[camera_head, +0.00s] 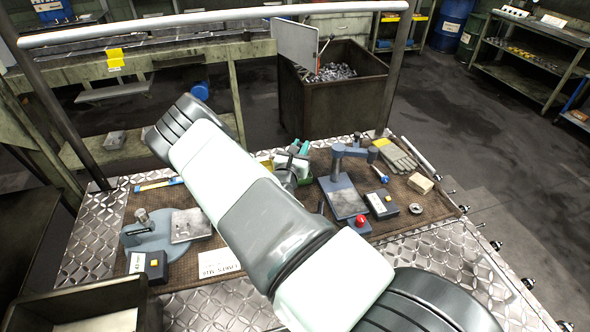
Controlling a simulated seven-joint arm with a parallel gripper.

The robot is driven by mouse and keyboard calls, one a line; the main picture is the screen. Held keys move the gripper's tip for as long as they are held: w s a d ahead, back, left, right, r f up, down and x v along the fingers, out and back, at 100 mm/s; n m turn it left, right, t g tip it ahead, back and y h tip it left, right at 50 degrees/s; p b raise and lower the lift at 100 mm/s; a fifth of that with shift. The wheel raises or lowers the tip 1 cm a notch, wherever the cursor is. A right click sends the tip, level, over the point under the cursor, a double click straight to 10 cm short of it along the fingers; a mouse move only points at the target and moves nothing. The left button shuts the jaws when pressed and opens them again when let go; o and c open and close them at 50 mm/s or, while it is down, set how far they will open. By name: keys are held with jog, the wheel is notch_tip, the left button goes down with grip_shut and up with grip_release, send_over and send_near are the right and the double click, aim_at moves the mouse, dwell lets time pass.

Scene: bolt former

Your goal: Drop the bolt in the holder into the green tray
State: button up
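The green tray (305,181) shows only as a green edge near the mat's middle, behind my arm. A cluster of grey, dark and teal parts (292,162) sits over it. This may be my gripper, but its fingers are too small and covered to read. I cannot pick out the bolt. A blue-grey stand with an upright post and a flat plate (343,197) is right of the tray. A round blue-grey base with a small upright post (150,232) is at the left. I cannot tell which of them is the holder. My arm crosses the middle and hides much of the mat.
A brown mat (420,207) covers the diamond-plate table. Gloves (395,157) lie at the back right. A metal bin (335,105) of metal pieces stands behind the table.

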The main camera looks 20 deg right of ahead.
jog(key=o, duration=0.5)
jog(key=v, duration=1.1)
jog(key=shift+w, duration=0.1)
